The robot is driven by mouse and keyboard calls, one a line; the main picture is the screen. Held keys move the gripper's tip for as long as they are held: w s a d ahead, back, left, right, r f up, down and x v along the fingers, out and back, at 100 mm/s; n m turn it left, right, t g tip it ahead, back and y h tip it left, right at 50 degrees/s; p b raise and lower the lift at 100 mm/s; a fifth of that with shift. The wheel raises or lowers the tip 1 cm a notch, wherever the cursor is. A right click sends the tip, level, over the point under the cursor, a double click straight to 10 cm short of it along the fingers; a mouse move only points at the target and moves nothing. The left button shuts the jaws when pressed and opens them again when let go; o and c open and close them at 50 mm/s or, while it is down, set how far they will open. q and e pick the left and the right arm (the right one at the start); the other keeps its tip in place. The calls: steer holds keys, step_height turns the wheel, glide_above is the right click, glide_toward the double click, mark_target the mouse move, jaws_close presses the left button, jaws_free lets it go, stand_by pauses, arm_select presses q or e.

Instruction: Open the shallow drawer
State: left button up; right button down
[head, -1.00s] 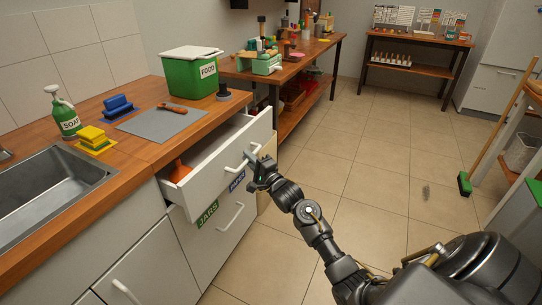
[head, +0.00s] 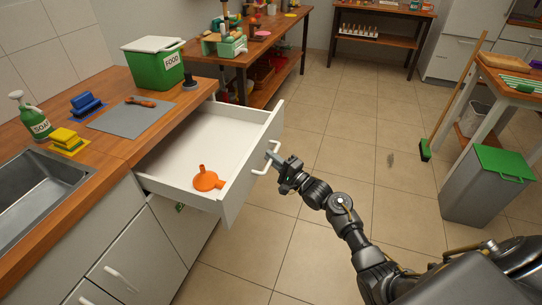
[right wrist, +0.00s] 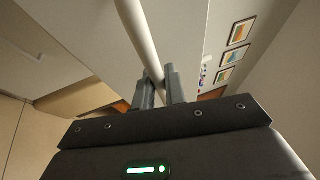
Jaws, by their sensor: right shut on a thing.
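The shallow drawer (head: 208,139) stands well out from the counter in the head view, its white inside showing. An orange funnel-like thing (head: 208,181) lies in it near the front. My right gripper (head: 272,158) is at the drawer's front, shut on the pale bar handle (head: 266,164). In the right wrist view the handle (right wrist: 138,35) runs between the two fingers (right wrist: 160,88). My left gripper is not in view.
A lower cabinet front (head: 183,235) is below the drawer. The counter holds a green food bin (head: 152,68), a grey mat (head: 130,116), sponges and a soap bottle (head: 33,118). A grey bin with green lid (head: 487,187) stands at right.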

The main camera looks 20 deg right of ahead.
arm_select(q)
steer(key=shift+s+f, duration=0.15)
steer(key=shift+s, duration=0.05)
arm_select(e)
steer(key=shift+s+d, duration=0.1)
steer(key=shift+d, duration=0.1)
steer(key=c, duration=1.5)
jaws_free()
steer(key=shift+o, duration=0.2)
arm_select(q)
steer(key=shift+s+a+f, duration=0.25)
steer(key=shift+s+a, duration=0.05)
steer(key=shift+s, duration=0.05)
arm_select(e)
steer(key=v, duration=1)
steer(key=shift+s, duration=0.35)
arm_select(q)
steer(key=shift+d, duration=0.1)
arm_select(e)
steer(key=shift+f, duration=0.2)
